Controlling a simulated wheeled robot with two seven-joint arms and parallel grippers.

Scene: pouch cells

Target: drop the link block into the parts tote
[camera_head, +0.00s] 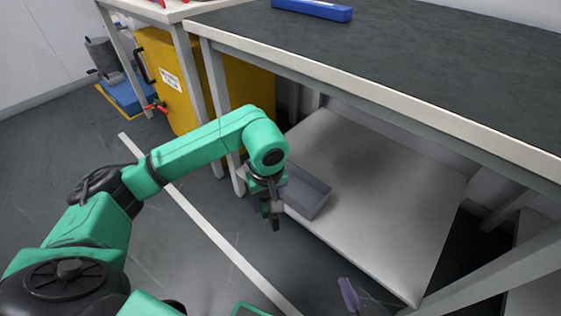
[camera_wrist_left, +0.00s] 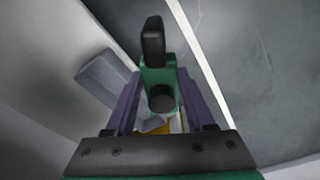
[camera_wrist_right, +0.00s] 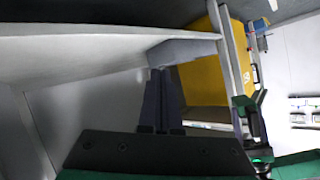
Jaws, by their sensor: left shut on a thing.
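The link block (camera_wrist_left: 158,72), green with black parts, sits between the purple fingers of my left gripper (camera_wrist_left: 160,85). In the head view my left gripper (camera_head: 269,210) hangs fingers down at the left edge of the parts tote (camera_head: 308,192). The tote is a shallow grey box on the low shelf. In the left wrist view the tote (camera_wrist_left: 98,78) lies left of the block, below the fingers. My right gripper (camera_head: 348,295) is low at the bottom of the head view; its fingers (camera_wrist_right: 160,72) are together and empty. The tote's side (camera_wrist_right: 180,50) shows beyond them.
The pale low shelf (camera_head: 370,215) is bare right of the tote. The dark-topped bench (camera_head: 400,60) stands above it, with a leg (camera_head: 218,105) near the tote. A yellow cabinet (camera_head: 165,75) stands behind. White tape (camera_head: 205,222) crosses the floor.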

